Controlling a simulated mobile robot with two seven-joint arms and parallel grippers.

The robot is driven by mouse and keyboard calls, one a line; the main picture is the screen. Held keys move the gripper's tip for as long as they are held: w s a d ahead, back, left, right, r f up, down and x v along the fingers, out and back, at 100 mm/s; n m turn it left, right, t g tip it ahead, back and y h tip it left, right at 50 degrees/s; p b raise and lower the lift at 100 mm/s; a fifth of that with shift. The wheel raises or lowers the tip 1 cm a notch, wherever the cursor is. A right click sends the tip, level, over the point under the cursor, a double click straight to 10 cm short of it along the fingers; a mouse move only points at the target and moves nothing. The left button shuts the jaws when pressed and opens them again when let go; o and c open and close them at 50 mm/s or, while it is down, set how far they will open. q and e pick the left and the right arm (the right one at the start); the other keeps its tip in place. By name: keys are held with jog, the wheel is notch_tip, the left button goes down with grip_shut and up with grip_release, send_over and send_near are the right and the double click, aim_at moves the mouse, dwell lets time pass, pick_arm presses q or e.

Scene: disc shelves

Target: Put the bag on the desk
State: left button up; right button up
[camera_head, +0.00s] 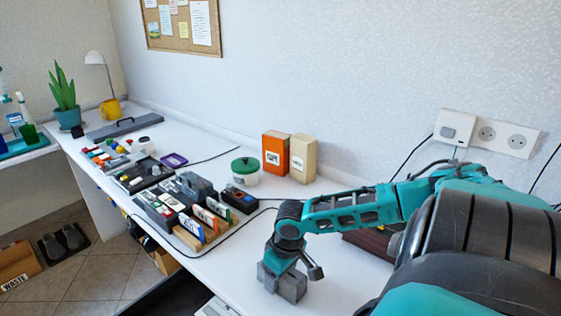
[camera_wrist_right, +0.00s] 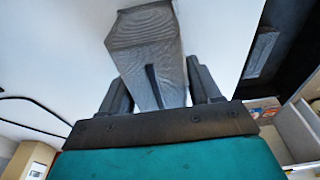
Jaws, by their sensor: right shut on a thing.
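My right gripper (camera_head: 283,272) is over the white desk (camera_head: 335,275), near its front edge, and points down. In the right wrist view the gripper (camera_wrist_right: 165,100) is shut on a grey, box-like thing with a fine striped texture, which I take for the bag (camera_wrist_right: 143,30). The bag (camera_head: 291,287) shows in the head view just under the gripper, partly hidden by it. I cannot tell whether its underside touches the desk. My left gripper is not in view.
An open tray of discs and cases (camera_head: 190,205), a green-lidded tub (camera_head: 245,172), an orange box (camera_head: 276,152) and a cream box (camera_head: 303,158) stand on the desk left of and behind the gripper. Black cables cross the top. The desk around the bag looks clear.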

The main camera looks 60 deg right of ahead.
jog(key=o, duration=1.2)
jog(key=shift+f, duration=0.15)
jog(key=shift+r, duration=0.3)
jog(key=r+p, duration=0.1)
jog(key=r, duration=0.3)
jog(key=s+r+p, duration=0.1)
jog(key=r+p, duration=0.1)
jog(key=r, duration=0.1)
jog(key=s+r+p, duration=0.1)
jog(key=r+p, duration=0.1)
jog(key=r, duration=0.2)
jog(key=shift+r, duration=0.3)
